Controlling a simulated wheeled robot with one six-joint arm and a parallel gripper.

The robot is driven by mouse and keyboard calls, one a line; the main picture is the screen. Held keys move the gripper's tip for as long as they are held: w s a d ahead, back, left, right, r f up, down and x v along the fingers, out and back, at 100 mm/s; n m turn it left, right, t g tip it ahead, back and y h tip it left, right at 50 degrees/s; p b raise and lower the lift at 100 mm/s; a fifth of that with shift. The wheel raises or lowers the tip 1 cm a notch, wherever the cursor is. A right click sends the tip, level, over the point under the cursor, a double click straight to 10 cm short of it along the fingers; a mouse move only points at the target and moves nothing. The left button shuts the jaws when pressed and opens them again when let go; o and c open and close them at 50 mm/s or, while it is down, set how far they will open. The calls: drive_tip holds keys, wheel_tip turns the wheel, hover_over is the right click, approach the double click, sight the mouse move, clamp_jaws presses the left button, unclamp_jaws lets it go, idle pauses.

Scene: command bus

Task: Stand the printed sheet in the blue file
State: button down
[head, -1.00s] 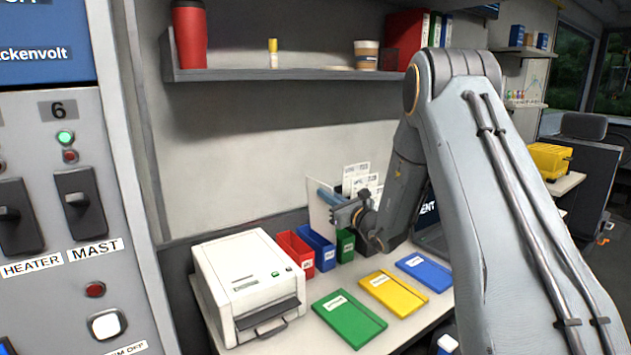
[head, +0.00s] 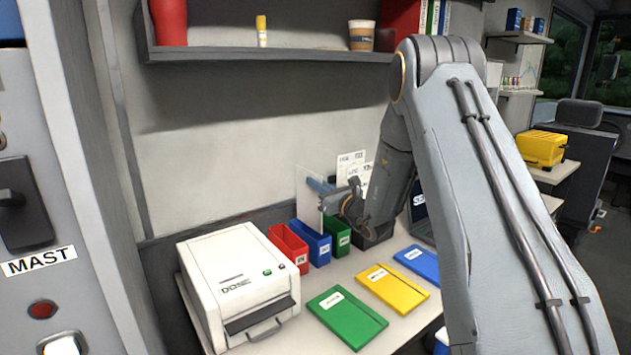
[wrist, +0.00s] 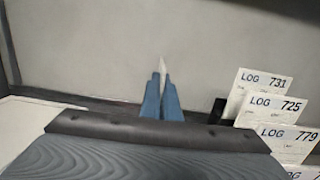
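My gripper (head: 322,188) is shut on the printed sheet (head: 307,198), a thin pale sheet held upright. In the wrist view the two blue fingers (wrist: 162,98) close together on the sheet, which shows nearly edge-on (wrist: 162,70). The blue file (head: 318,248) is an open-topped box on the counter, between the red file (head: 290,250) and the green file (head: 338,238). In the head view the sheet's lower edge meets the blue file's top. I cannot tell whether it is inside or just above. The wrist view does not show the blue file.
A white printer (head: 238,275) stands left of the files. Green (head: 347,317), yellow (head: 392,289) and blue (head: 417,262) folders lie flat in front. Upright log cards (head: 352,165) stand behind my gripper, close at its right in the wrist view (wrist: 262,95). A shelf (head: 270,53) runs above.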

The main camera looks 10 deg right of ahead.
drive_tip(key=shift+f+b, duration=1.55)
drive_tip(key=shift+f, duration=1.1)
drive_tip(key=c, duration=1.9)
unclamp_jaws()
drive_tip(key=shift+c, duration=0.2)
drive_tip(key=b, duration=0.2)
approach(315, 199)
drive_tip(key=shift+x, duration=1.15)
drive_tip(key=shift+d, duration=0.1)
